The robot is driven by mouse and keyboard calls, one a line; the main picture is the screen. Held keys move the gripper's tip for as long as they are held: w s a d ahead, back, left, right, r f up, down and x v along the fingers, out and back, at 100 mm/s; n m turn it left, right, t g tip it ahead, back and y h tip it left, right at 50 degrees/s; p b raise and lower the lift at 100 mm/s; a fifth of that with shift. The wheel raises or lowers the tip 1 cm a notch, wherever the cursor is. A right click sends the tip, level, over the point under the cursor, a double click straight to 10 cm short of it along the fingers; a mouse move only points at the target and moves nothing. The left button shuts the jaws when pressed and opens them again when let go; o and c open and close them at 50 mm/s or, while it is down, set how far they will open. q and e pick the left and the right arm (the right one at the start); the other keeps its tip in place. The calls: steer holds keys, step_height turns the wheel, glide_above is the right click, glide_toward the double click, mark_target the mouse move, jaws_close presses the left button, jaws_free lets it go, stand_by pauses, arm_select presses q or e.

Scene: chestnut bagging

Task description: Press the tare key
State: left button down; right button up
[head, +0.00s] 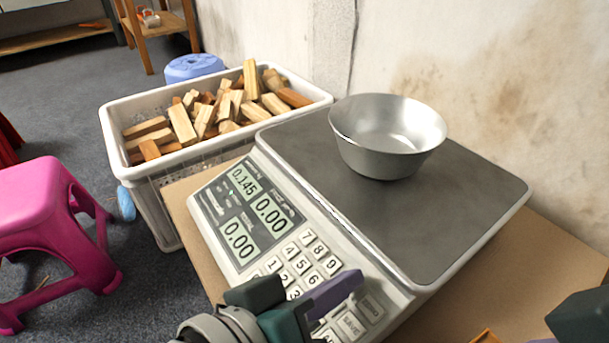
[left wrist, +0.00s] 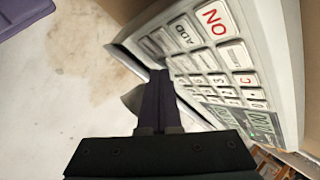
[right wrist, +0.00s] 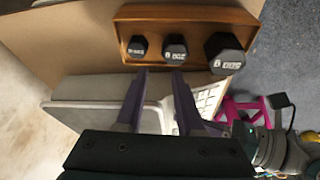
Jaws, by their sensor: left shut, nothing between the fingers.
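The grey-white scale (head: 408,288) carries a steel bowl (head: 388,135) on its dark plate. Its display panel (head: 243,212) reads 0.145, 0.00 and 0.00. Its keypad (head: 304,262) is partly hidden by my left gripper (head: 350,282); I cannot read a tare label. My left gripper is shut and empty, its purple fingers over the keypad's near part. In the left wrist view the fingertips (left wrist: 158,78) show beside the keys (left wrist: 205,60); contact cannot be told. My right gripper (right wrist: 158,75) is open and empty, near the scale and the weights tray.
A wooden tray (right wrist: 190,14) with three black hexagonal weights (right wrist: 174,50) stands by the scale. A white crate (head: 152,196) of wood pieces is behind left. A pink stool (head: 40,190) and a blue stool (head: 194,67) stand on the floor. A wall (head: 490,60) rises behind.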

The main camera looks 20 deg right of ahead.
arm_select(q)
steer(key=shift+f, duration=0.2)
arm_select(e)
steer(key=shift+f, duration=0.2)
arm_select(q)
steer(key=shift+r, duration=0.1)
arm_select(e)
steer(key=shift+r, duration=0.1)
arm_select(q)
steer(key=shift+s+a+r+p, duration=0.1)
steer(key=shift+a+r+p, duration=0.1)
steer(key=shift+r+p, duration=0.45)
arm_select(e)
steer(key=shift+r, duration=0.65)
